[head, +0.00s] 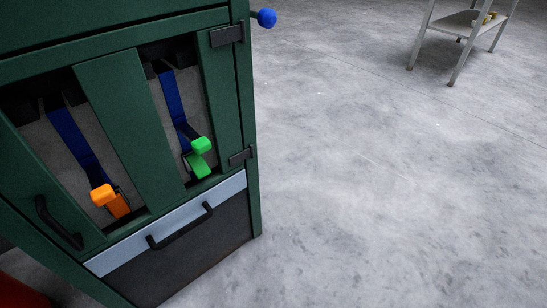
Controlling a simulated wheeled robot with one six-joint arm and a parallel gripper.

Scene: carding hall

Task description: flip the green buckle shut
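The green buckle (199,158) sits at the lower end of a blue strap (174,98), in the right-hand opening of a dark green cabinet in the head view. Its upper green part, a rounded tab, stands out from the lower green piece, with a dark gap between them at the left. From this angle I cannot tell how far its lever is raised. My gripper is not in this view.
An orange buckle (109,199) on a second blue strap is in the left opening. The cabinet (118,95) has a black door handle (58,224), a drawer handle (180,226) and a blue knob (266,18). A grey shelf stand (463,22) is far right. Floor between is clear.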

